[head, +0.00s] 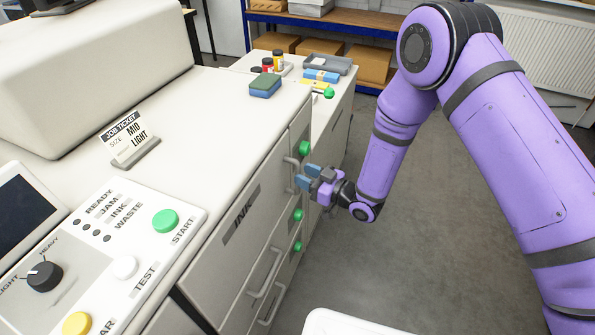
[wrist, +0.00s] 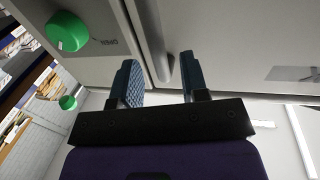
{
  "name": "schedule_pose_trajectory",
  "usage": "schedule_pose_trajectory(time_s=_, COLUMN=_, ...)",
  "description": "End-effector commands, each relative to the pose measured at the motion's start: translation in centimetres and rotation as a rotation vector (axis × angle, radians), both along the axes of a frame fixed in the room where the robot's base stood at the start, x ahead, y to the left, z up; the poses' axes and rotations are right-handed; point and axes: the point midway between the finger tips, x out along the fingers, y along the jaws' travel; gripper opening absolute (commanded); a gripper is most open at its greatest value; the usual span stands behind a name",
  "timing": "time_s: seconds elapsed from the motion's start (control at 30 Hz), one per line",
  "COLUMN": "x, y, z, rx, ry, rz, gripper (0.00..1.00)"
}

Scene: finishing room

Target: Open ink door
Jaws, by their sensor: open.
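The ink door (head: 225,245) is the pale front panel with a dark INK label (head: 241,214) in the head view. It looks shut. Its short grey upright handle (head: 291,172) is at the door's far end; the handle also shows in the wrist view (wrist: 158,45). My gripper (head: 307,178) is open, with blue finger pads, close in front of the handle. In the wrist view my gripper (wrist: 163,80) has its two fingers on either side of the handle's lower end. I cannot tell whether either finger touches it.
Green knobs (head: 305,148) sit on the narrow panel beyond the door; one also shows in the wrist view (wrist: 68,31). Drawers with long handles (head: 265,272) lie below. A control panel (head: 130,235) is at the near left. The floor (head: 410,240) to the right is clear.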

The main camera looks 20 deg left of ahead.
Motion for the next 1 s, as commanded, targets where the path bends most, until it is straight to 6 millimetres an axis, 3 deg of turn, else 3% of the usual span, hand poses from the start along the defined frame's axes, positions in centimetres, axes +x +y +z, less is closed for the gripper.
schedule_pose_trajectory(time_s=0.2, x=0.6, y=2.4, z=0.0, rx=0.000, ry=-0.001, rz=0.001, gripper=0.41)
schedule_pose_trajectory(time_s=0.6, x=0.8, y=2.9, z=0.0, rx=0.000, ry=0.000, rz=-0.001, gripper=0.41)
schedule_pose_trajectory(time_s=0.8, x=0.8, y=2.9, z=0.0, rx=0.000, ry=0.000, rz=-0.001, gripper=0.00)
schedule_pose_trajectory(time_s=1.0, x=0.8, y=3.0, z=0.0, rx=0.000, ry=0.000, rz=0.000, gripper=0.00)
